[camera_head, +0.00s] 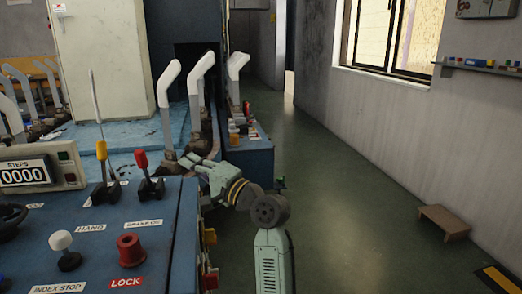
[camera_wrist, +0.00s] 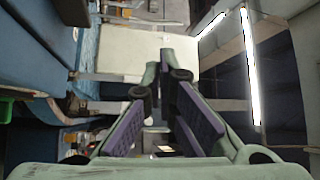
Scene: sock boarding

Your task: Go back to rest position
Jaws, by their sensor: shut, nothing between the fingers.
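My gripper (camera_head: 184,162) is at the end of my pale green arm, at the right edge of the blue machine in the head view. Its fingers point left, close to the base of the white foot-shaped forms (camera_head: 168,90); I cannot tell whether they touch. In the wrist view the two purple-padded fingers (camera_wrist: 159,82) meet at their tips, with nothing held between them. A second white form (camera_head: 200,72) stands upright just right of the first.
The blue control panel (camera_head: 105,225) with levers and a red LOCK knob (camera_head: 131,249) fills the lower left. Another white form (camera_head: 236,70) stands behind. The floor (camera_head: 350,200) to the right is open, with a small brown stool (camera_head: 444,220) by the wall.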

